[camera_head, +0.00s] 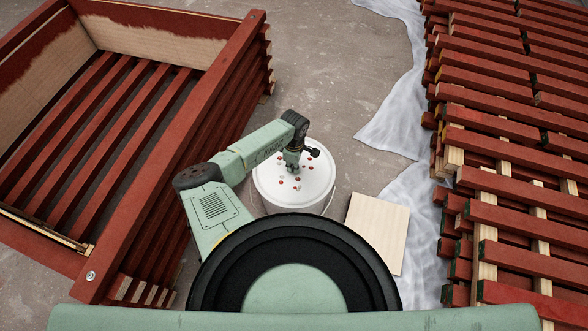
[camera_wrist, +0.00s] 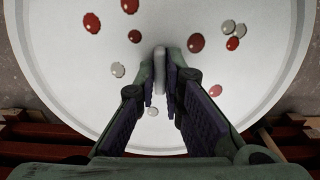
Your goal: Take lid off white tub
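The white tub (camera_head: 268,202) stands on the floor in the middle of the head view. Its round white lid (camera_head: 315,178) is on it, with red and grey spots on top. The lid (camera_wrist: 75,70) fills most of the wrist view. A small upright grey handle (camera_wrist: 159,66) rises from the lid. My gripper (camera_head: 291,170) points down over the lid. In the wrist view, my gripper's fingertips (camera_wrist: 160,82) stand close on both sides of the handle and look shut on it. The handle is hidden in the head view.
A red slatted crate (camera_head: 225,85) stands to the left of the tub. Stacks of red battens (camera_head: 500,85) lie on the right, beside clear plastic sheeting (camera_head: 392,135). A pale wooden board (camera_head: 377,232) lies just right of the tub. The floor (camera_head: 340,80) behind the tub is clear.

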